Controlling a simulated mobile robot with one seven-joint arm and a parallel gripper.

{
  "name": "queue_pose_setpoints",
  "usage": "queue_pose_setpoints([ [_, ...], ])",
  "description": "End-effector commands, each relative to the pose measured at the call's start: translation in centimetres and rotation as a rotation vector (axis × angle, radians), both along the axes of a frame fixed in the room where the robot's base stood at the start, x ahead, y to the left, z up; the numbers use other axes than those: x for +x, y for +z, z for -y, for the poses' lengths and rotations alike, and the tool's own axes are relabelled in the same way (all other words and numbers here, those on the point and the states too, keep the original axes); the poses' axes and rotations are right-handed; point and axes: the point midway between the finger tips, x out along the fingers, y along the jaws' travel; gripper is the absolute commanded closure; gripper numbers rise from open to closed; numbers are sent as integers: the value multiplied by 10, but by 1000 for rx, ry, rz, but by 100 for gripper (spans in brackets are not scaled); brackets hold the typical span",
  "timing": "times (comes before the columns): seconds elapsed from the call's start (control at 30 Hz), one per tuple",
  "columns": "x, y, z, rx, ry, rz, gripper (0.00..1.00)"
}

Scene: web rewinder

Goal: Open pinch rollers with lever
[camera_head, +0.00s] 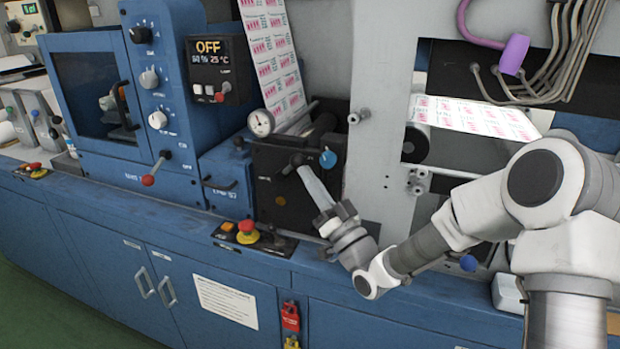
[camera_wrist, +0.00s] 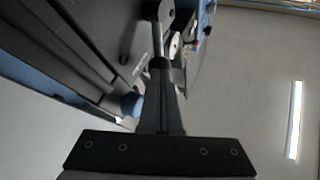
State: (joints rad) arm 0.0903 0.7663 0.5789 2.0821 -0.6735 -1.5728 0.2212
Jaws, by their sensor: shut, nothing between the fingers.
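The dark pinch roller block (camera_head: 270,190) stands at the middle of the blue machine, with the printed web running down into its top. A small black lever (camera_head: 289,169) shows on its front face, beside my fingertips. My gripper (camera_head: 303,172) reaches up to it from the lower right, its fingers together. In the wrist view my gripper (camera_wrist: 161,72) is shut, and a dark round knob (camera_wrist: 158,62) shows right at the fingertips. I cannot tell whether they touch. A grey rod (camera_wrist: 157,38) shows beyond the knob.
A blue knob (camera_head: 328,158) is just right of my fingertips. A red and yellow emergency button (camera_head: 247,232) is on the ledge below. A grey upright panel (camera_head: 375,90) rises at right.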

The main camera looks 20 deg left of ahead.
Motion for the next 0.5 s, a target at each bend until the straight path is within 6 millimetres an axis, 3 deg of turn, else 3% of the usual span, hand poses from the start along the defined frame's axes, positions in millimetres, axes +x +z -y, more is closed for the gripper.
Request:
queue_pose_setpoints([
  [0.5,0,23,-8,-182,2,-6,100],
])
